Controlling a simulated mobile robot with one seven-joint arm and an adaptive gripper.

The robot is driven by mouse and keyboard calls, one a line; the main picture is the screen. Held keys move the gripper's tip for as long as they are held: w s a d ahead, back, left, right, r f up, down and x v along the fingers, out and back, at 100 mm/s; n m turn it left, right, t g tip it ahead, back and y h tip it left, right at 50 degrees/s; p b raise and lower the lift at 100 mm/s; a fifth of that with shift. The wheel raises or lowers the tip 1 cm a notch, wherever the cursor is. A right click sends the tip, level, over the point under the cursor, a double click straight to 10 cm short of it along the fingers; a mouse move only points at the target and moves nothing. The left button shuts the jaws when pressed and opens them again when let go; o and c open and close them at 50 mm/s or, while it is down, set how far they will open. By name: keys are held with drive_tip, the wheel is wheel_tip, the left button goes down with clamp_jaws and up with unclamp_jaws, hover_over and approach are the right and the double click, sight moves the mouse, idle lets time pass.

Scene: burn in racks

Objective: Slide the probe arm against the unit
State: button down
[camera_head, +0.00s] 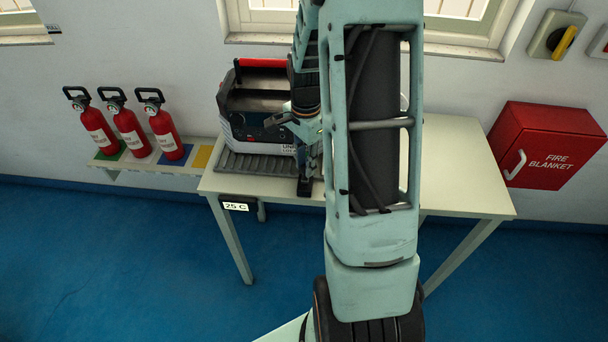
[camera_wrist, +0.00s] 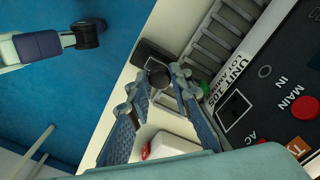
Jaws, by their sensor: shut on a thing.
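The unit (camera_head: 262,118), a dark and grey box with a red top handle, stands on the left part of the table. Its front panel (camera_wrist: 285,85) shows in the wrist view, with the label "UNIT-105". My gripper (camera_head: 306,160) is at the unit's right front corner, low over the table. In the wrist view my gripper (camera_wrist: 160,80) is closed on a dark round knob (camera_wrist: 158,75), which seems to belong to the probe arm. A black block (camera_wrist: 151,55) lies just beyond it. The rest of the probe arm is hidden, and I cannot tell whether it touches the unit.
A ribbed dark mat (camera_head: 255,165) lies before the unit. A "25 C" display (camera_head: 236,206) hangs at the table's front edge. Several extinguishers (camera_head: 130,130) stand on a shelf to the left. The table (camera_head: 460,170) is clear on the right, near a red fire blanket box (camera_head: 545,145).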

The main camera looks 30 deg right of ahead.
drive_tip(key=shift+w+d, duration=0.25)
drive_tip(key=shift+w, duration=0.1)
drive_tip(key=c, duration=1.7)
unclamp_jaws()
drive_tip(key=shift+c, duration=0.2)
wheel_tip(320, 180, up, 12)
